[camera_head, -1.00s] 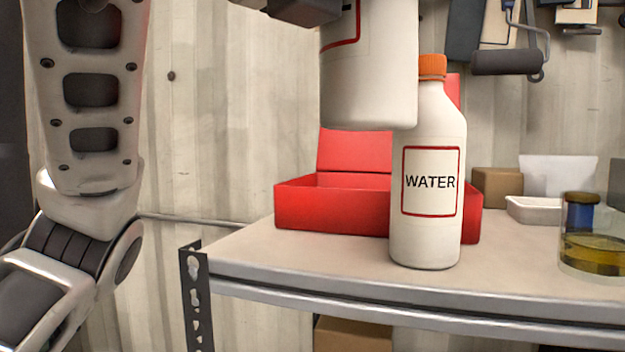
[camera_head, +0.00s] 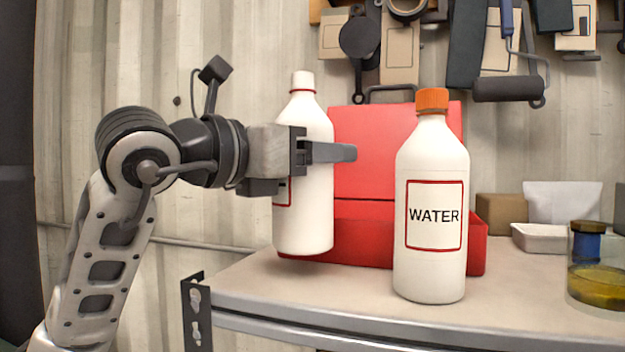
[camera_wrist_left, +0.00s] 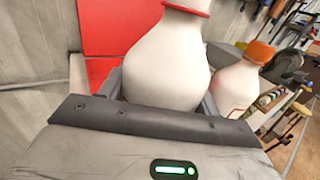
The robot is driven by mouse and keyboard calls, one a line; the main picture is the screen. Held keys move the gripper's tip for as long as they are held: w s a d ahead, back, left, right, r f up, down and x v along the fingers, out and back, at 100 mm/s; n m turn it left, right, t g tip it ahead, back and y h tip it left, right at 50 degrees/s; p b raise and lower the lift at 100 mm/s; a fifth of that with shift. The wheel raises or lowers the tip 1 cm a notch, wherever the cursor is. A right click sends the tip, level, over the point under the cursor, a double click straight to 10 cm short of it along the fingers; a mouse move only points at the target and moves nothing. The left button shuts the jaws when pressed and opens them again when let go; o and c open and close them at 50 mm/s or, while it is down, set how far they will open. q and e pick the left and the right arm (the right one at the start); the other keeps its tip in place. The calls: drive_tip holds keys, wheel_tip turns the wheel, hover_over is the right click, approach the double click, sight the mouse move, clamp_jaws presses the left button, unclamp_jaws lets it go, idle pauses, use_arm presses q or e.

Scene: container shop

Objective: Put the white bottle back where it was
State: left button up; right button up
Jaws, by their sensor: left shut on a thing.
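A white bottle with a white cap and a red neck ring (camera_head: 316,215) is held upright in my left gripper (camera_head: 330,152), which is shut around its upper body. Its base appears a little above the shelf top, in front of the left part of the red box. In the left wrist view the held bottle (camera_wrist_left: 165,65) stands between the fingers. A second white bottle, with an orange cap and a WATER label (camera_head: 431,260), stands upright on the shelf to the right, apart from the held one. My right gripper is not in view.
An open red box (camera_head: 385,150) stands behind the bottles. The shelf (camera_head: 265,283) has a metal front edge and a perforated post at left. A glass jar of yellow liquid (camera_head: 597,285), a white tray (camera_head: 540,240) and a small cardboard box (camera_head: 500,212) stand at right. Tools hang above.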

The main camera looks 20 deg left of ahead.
sight(312, 181)
use_arm(q)
drive_tip(key=shift+f, duration=1.55)
drive_tip(key=shift+f, duration=0.15)
drive_tip(key=o, duration=1.5)
